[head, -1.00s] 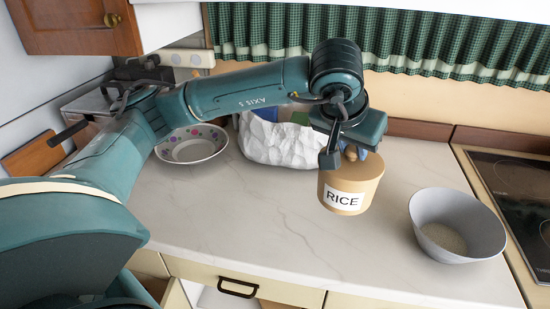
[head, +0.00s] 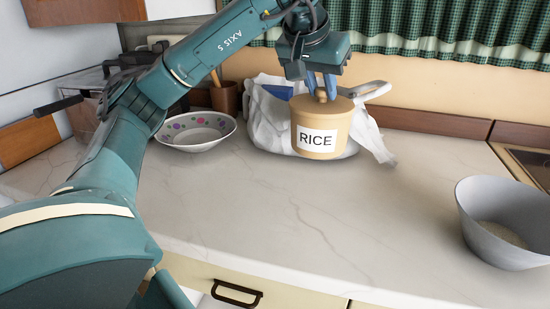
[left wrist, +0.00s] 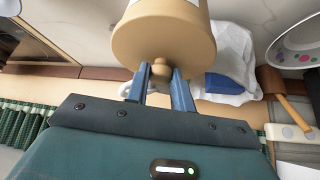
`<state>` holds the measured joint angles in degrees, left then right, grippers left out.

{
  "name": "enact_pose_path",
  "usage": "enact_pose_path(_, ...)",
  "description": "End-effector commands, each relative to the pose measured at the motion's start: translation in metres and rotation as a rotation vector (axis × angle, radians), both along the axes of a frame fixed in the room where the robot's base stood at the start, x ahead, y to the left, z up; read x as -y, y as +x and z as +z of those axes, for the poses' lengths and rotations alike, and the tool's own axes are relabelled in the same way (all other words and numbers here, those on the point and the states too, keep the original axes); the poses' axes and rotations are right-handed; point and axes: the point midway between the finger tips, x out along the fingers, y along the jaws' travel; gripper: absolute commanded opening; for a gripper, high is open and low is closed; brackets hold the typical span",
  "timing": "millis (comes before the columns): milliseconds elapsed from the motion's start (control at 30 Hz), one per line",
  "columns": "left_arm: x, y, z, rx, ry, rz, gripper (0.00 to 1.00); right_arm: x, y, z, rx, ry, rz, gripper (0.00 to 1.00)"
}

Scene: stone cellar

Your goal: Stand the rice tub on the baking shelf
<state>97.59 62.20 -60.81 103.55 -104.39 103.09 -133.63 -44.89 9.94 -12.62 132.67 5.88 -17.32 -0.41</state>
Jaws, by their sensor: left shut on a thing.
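The rice tub (head: 318,138) is a tan round tub with a white RICE label and a knobbed lid. In the head view it hangs upright in front of a crumpled white bag. My left gripper (head: 321,90) is shut on the knob of its lid from above. The left wrist view shows the tub (left wrist: 165,38) with its knob between the two blue fingers (left wrist: 161,76). Whether the tub's base touches the counter is hard to tell, but it seems raised. I cannot make out a baking shelf in these frames. My right gripper is not in view.
The pale marble counter (head: 270,215) is clear in front. A grey bowl (head: 505,215) with grain stands at the right, near a dark hob (head: 530,165). A patterned bowl (head: 195,132) is at the left. The white bag (head: 365,135) lies behind the tub. A wooden cabinet (head: 80,12) hangs upper left.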

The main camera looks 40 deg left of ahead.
Motion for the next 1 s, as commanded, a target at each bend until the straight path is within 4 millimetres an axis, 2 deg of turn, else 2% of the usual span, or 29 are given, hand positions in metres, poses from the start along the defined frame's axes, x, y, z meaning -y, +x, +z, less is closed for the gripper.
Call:
enact_pose_path(100,-0.001,-0.001,-0.023,-0.002,0.0,0.001,0.0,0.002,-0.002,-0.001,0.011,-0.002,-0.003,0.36)
enact_pose_path(367,0.0,0.0,-0.049,-0.001,0.0,0.0,0.0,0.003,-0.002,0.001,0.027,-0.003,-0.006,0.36)
enact_pose_path(600,-0.001,0.0,-0.086,0.0,-0.001,0.001,0.0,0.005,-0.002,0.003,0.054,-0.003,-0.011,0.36)
enact_pose_path(700,0.0,0.0,-0.091,0.001,-0.001,0.0,0.0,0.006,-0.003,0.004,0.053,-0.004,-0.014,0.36)
enact_pose_path(1000,0.0,0.0,-0.093,0.001,-0.002,0.0,0.0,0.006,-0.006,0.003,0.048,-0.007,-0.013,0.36)
